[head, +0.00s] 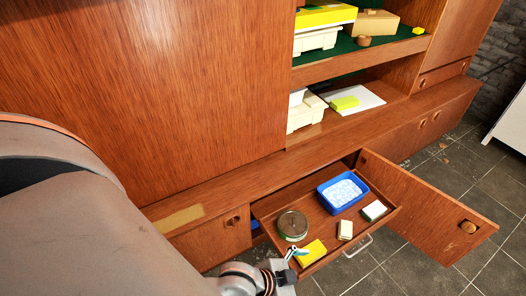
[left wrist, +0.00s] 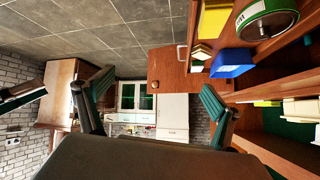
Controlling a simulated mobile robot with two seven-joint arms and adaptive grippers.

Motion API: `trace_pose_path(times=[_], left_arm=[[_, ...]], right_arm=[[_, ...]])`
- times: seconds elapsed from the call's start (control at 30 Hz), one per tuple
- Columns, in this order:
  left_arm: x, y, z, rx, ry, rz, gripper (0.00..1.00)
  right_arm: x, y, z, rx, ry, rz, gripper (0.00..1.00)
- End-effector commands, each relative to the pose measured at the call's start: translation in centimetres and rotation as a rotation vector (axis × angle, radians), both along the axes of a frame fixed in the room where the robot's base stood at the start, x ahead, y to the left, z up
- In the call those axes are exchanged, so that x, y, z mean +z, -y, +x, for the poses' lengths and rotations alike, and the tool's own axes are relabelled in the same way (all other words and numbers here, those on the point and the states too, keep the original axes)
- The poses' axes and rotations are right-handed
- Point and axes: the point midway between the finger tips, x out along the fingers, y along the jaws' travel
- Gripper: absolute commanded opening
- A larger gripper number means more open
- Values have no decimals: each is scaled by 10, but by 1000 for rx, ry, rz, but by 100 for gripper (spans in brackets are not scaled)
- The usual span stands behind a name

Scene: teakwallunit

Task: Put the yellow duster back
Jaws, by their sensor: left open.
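A yellow block-like piece (head: 313,252), which looks like the duster, lies at the near left corner of the pulled-out wooden tray (head: 327,235). My left gripper (head: 297,254) is at that corner, right beside it and partly in front of it. Touch cannot be told. In the left wrist view my left gripper (left wrist: 157,102) has its fingers spread with nothing between them. A dark piece with a teal strip (left wrist: 20,94) at that view's left edge may be part of my right gripper. The head view does not show my right gripper.
The tray also holds a round tin (head: 292,225), a blue box (head: 341,191) and two small blocks. An open cabinet door (head: 425,208) stands right of it. Shelves above hold white boxes and a yellow-green piece (head: 345,103) on a white board. Tiled floor is clear in front.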

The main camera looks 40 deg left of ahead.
Motion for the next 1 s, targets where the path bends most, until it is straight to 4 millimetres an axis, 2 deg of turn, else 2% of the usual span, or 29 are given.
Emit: trace_pose_path(times=[0.03,0.2,0.33,0.47,0.73,0.9,1.0], left_arm=[[-4,-21,-17,70,-3,-10,92],[-2,-78,-53,234,31,-15,92],[2,-102,-69,291,51,-9,92],[4,-110,-74,309,60,-6,92],[6,-110,-74,308,62,-7,92],[31,-108,-67,311,84,-21,92],[49,-105,-66,316,88,-36,92]], right_arm=[[0,0,0,0,0,0,40],[0,0,0,-1,0,0,40],[1,0,1,-4,1,2,40],[1,-1,1,-8,1,5,40],[4,-2,3,-13,5,10,40],[39,-2,18,-14,51,18,40],[42,-5,6,-14,26,31,40]])
